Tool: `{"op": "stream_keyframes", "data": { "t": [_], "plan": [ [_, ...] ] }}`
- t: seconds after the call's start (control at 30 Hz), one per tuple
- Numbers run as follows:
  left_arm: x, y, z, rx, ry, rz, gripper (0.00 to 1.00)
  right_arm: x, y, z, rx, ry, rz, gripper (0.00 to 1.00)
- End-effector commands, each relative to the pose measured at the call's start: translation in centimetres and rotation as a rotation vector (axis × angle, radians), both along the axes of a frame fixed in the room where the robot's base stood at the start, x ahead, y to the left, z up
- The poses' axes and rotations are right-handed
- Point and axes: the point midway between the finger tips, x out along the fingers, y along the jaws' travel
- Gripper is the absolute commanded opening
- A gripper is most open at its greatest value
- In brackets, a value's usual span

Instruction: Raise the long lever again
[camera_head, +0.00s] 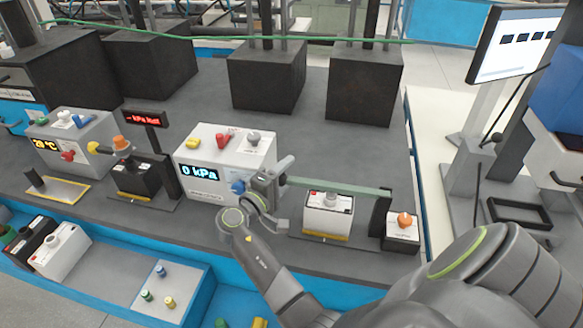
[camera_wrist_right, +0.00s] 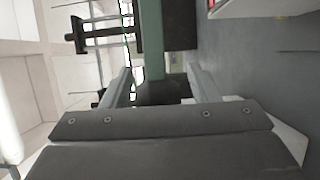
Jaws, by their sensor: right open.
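The long lever (camera_head: 335,187) is a grey-green bar lying about level in the head view. It runs from my right gripper to a dark upright bracket (camera_head: 381,216) on the right, passing above a white-and-black box (camera_head: 328,214). My right gripper (camera_head: 281,190) is open at the lever's left end. In the right wrist view the lever (camera_wrist_right: 151,42) runs between the two open fingers (camera_wrist_right: 158,72). A dark grip (camera_wrist_right: 160,92) at its near end sits between them, with its lower part hidden by the gripper body. I cannot tell whether a finger touches it. My left gripper is out of view.
A white unit (camera_head: 225,165) reading 0 kPa stands just left of my right gripper. A small box with an orange knob (camera_head: 404,220) stands right of the bracket. Large dark blocks (camera_head: 266,78) line the back. A monitor (camera_head: 515,45) is at the upper right.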

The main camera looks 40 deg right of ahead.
Motion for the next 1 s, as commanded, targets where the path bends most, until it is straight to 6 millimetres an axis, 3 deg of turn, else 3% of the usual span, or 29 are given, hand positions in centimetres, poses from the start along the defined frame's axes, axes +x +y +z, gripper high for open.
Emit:
{"op": "stream_keyframes", "data": {
  "t": [0.27,0.7,1.0],
  "plan": [
    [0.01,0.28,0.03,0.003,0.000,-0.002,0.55,-0.03,0.02,-0.01,0.000,0.000,-0.001,0.55],
    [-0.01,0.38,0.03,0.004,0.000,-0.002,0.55,-0.02,0.00,-0.02,0.000,0.000,0.000,0.00],
    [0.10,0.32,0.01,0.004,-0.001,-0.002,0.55,0.63,0.00,0.78,0.017,-0.024,0.000,0.00]
  ]
}}
